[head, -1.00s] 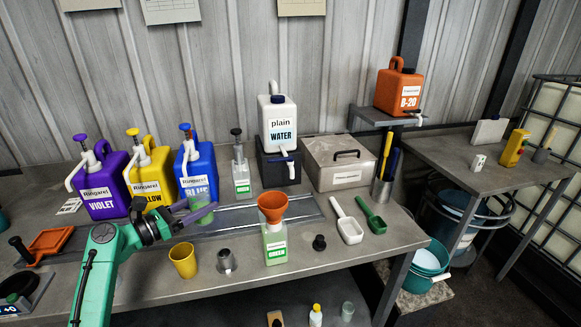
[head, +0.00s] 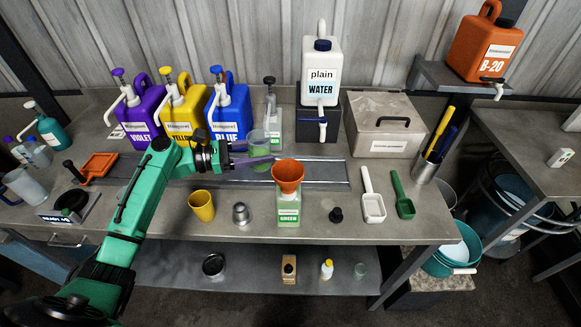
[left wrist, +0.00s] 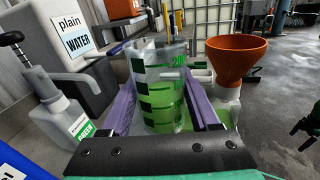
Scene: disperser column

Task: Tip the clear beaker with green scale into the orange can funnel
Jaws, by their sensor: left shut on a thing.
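The clear beaker with green scale (head: 259,148) is held between the purple fingers of my left gripper (head: 256,160), which is shut on it. The left wrist view shows the beaker (left wrist: 160,95) upright or nearly so, with green contents, between both fingers. The orange funnel (head: 287,175) sits in the mouth of a clear container with a GREEN label (head: 289,211) on the bench. In the head view the beaker is just left of and behind the funnel. In the left wrist view the funnel (left wrist: 236,57) is to the beaker's right, apart from it.
Behind stand violet, yellow and blue jugs (head: 230,112), a small pump bottle (head: 273,125) and a white water jug (head: 321,70). A yellow cup (head: 202,205) and metal cup (head: 241,213) stand left of the funnel; a black stopper (head: 336,214) and scoops (head: 373,205) stand right.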

